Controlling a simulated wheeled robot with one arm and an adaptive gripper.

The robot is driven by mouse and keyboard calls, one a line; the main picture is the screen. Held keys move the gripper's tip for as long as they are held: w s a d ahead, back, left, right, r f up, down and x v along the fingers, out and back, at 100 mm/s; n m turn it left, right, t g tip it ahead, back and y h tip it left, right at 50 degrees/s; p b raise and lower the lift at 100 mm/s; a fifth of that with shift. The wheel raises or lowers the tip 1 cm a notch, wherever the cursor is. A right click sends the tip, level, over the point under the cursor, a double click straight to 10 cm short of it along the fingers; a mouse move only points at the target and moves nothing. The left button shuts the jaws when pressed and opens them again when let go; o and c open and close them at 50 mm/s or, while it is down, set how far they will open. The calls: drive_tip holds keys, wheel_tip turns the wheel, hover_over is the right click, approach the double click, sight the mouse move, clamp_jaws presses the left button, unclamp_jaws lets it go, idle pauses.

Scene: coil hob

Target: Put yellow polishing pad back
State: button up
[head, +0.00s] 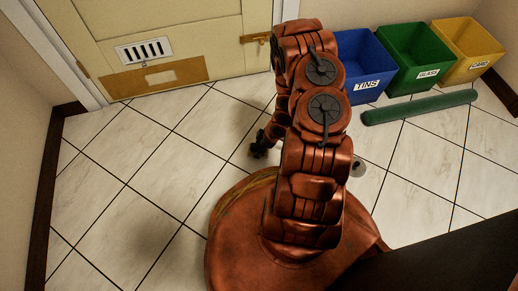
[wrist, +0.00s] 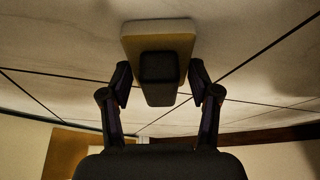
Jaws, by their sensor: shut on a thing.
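In the wrist view, the polishing pad (wrist: 180,32) is a tan-yellow block with a dark handle (wrist: 160,68). My gripper (wrist: 160,78) is shut on it, with one black finger on each side of the dark handle. The pad's yellow part lies beyond the fingertips. In the head view, my gripper (head: 261,145) shows as a small dark shape left of my arm, low over the tiles. The arm hides much of that area, and I cannot make out the pad there.
A blue TINS bin (head: 364,68), a green GLASS bin (head: 412,57) and a yellow bin (head: 468,47) stand at the back right. A green roll (head: 420,107) lies before them. A cream door (head: 190,28) is behind. Left floor is clear. A dark surface (head: 440,262) fills the lower right.

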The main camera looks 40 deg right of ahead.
drive_tip(key=o, duration=1.1)
